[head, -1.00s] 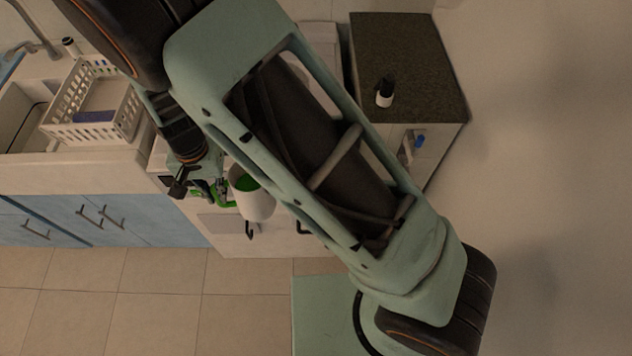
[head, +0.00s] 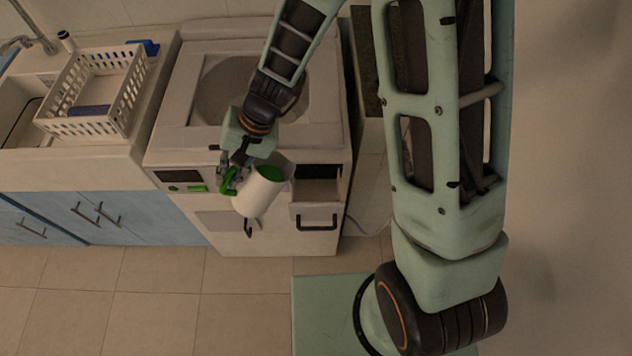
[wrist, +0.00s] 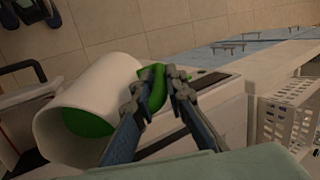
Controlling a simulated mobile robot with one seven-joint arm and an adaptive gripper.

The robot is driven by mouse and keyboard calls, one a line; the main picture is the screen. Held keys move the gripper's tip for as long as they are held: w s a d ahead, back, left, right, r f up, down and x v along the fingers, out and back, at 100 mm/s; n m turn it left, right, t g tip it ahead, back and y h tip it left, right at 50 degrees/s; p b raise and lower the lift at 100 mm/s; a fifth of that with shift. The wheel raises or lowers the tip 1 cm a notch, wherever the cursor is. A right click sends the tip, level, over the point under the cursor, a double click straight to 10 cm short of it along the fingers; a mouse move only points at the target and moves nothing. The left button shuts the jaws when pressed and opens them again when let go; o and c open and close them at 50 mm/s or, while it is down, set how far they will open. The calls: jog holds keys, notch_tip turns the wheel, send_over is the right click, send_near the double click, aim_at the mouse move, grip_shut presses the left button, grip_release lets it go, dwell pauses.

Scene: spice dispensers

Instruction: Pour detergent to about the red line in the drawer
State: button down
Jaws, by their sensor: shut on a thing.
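A white cup (head: 258,197) with green detergent (head: 270,173) inside is held in front of the machine, tilted with its mouth toward the upper right. My gripper (head: 229,180) is shut on the cup's green handle. In the wrist view the fingers (wrist: 163,84) close on the green handle (wrist: 152,92), and green shows inside the mouth of the white cup (wrist: 95,85). The open drawer (head: 318,190) is just right of the cup in the head view.
The white machine (head: 180,135) has a round lid on top and a black drawer handle (head: 317,222) in front. A white basket (head: 95,95) stands on the counter at left, also seen in the wrist view (wrist: 283,122). The tiled floor (head: 150,300) in front is clear.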

aim_at(254, 164)
jog(key=shift+w+d+y+b, duration=0.2)
jog(key=shift+d+y+b, duration=0.3)
jog(key=shift+d+b, duration=0.15)
jog(key=shift+d+r, duration=0.15)
jog(key=shift+r, duration=0.2)
jog(key=shift+w+d+f+g+y+b, duration=0.15)
jog(key=shift+d+g+y+b, duration=0.15)
jog(key=shift+d+y+b, duration=0.7)
jog(key=shift+w+d+r+g+y+b, duration=0.15)
jog(key=shift+d+r+g+y+b, duration=0.15)
jog(key=shift+y+b, duration=0.6)
dwell(2.1)
jog(key=shift+w+d+r+y, duration=0.1)
jog(key=shift+d+r+y, duration=0.4)
dwell(2.5)
